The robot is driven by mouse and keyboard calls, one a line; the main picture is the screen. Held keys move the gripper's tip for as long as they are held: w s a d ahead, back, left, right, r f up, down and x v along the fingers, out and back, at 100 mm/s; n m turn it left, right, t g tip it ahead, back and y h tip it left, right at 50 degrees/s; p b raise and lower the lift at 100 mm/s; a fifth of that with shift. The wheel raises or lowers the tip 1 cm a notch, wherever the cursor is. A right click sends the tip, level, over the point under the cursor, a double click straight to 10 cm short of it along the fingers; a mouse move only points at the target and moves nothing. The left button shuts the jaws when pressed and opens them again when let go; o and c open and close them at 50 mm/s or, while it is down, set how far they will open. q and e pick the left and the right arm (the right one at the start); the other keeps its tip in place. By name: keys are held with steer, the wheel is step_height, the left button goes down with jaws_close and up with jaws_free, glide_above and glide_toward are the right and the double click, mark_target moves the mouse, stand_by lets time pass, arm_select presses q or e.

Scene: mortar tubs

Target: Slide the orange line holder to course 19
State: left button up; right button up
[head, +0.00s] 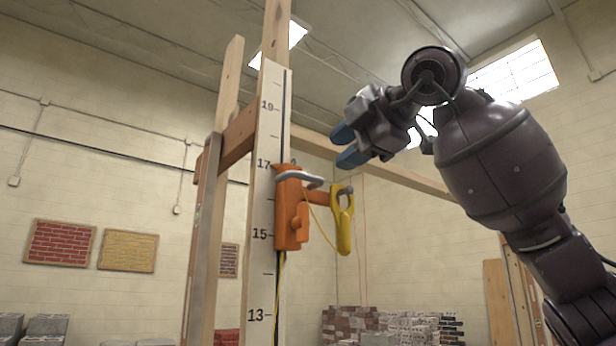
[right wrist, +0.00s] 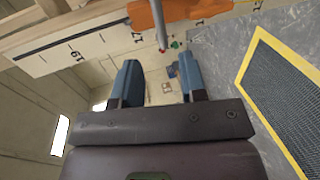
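The orange line holder (head: 290,215) sits on the white numbered board (head: 262,190), its top close to the 17 mark and its lower end a little below 15. A grey bar handle (head: 300,177) sticks out at its top. A yellow reel (head: 344,225) hangs from its side arm. My right gripper (head: 345,147) is open and empty, up and to the right of the holder, apart from it. In the right wrist view, the open blue fingers (right wrist: 159,80) point toward the holder (right wrist: 172,12) and its grey handle (right wrist: 161,28). The left gripper is out of view.
The board is fixed to a tall wooden post (head: 275,35), with the 19 mark above the holder. A wooden crosspiece (head: 238,138) and a long rail (head: 400,175) run nearby. Brick stacks (head: 390,325) stand low behind. The board above the holder is clear.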

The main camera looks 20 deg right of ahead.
mark_target(310, 176)
steer(key=p+x, duration=0.2)
steer(key=x, duration=0.6)
steer(key=shift+w+a, duration=0.1)
steer(key=shift+x, duration=0.9)
steer(key=shift+c, duration=0.5)
jaws_close()
